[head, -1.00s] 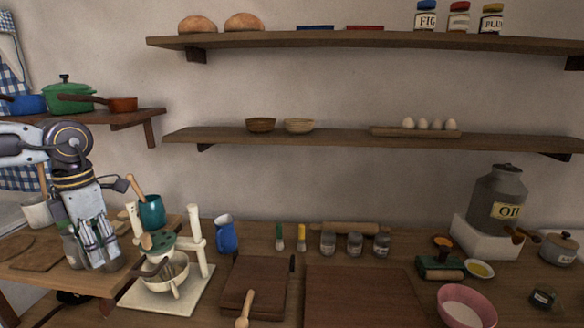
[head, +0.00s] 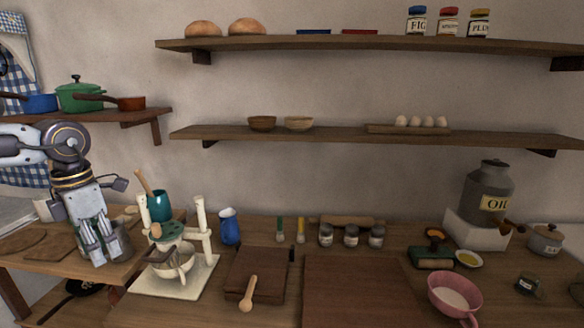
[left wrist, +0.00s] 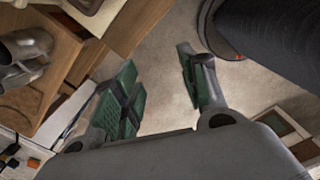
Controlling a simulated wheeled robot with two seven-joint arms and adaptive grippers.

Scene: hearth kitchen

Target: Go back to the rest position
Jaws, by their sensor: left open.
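My left gripper (head: 103,254) hangs fingers-down at the left of the head view, in front of the left side table. Its forearm comes in from the left edge. In the left wrist view its two green-padded fingers (left wrist: 160,98) are spread apart, with only bare floor between them, so it is open and empty. My right gripper is not in view.
A side table (head: 40,262) with boards stands at the left, near my gripper. A stand mixer (head: 205,268), blue jug (head: 229,228), cutting boards (head: 355,290), pink bowl (head: 455,307) and oil can (head: 487,185) stand on the counter. Shelves (head: 350,136) cross the wall.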

